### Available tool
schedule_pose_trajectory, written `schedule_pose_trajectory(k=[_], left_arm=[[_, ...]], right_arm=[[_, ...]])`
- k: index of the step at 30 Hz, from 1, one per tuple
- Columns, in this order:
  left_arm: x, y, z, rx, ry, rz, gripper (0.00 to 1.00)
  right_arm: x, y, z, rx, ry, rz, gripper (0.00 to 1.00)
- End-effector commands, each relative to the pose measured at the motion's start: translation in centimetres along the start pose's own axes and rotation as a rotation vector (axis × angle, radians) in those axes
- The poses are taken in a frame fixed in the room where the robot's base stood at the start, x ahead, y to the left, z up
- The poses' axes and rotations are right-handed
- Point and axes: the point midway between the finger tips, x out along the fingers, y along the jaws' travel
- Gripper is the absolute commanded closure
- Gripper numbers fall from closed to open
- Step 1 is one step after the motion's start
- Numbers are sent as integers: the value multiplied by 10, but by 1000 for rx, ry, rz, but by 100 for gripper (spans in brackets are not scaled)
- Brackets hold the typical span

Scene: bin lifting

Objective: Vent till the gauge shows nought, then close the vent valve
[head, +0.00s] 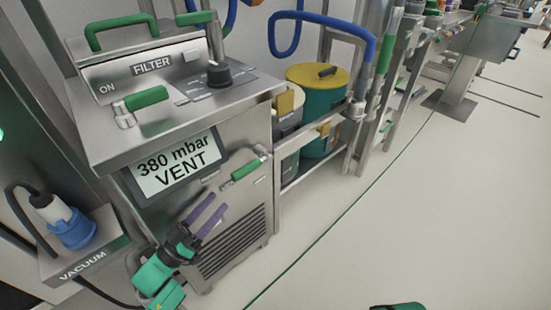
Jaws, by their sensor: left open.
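The gauge display (173,165) on the front of the steel unit reads "380 mbar VENT". A valve with a green lever (246,170) sits on the unit's front, right of the display, below the top's edge. Another green-handled valve (146,98) is on top beside the word "ON". No legible label tells which of them is the vent valve. My left gripper (216,202) is open and empty, its two purple fingers pointing up right. In the picture it is below and left of the front lever, apart from it. My right gripper is not in view.
A black knob (218,74) and a FILTER box (150,66) with a green handle are on top. A blue plug (71,230) stands on the VACUUM ledge at left. Drums, one yellow-lidded (318,76), stand behind a rail at right.

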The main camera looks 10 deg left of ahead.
Motion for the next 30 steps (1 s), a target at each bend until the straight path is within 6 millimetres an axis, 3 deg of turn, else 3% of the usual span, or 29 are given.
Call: schedule_pose_trajectory(k=[4,7,15,21,30], left_arm=[[6,2,-1,-3,6,8,39],[22,2,-2,-2,9,8,39],[93,2,-2,-1,10,8,39],[135,2,-1,-2,6,6,39],[146,2,-1,-2,3,4,39]], right_arm=[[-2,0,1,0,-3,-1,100],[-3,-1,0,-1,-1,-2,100],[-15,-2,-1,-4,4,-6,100],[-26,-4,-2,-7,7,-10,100],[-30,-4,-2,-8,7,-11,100]])
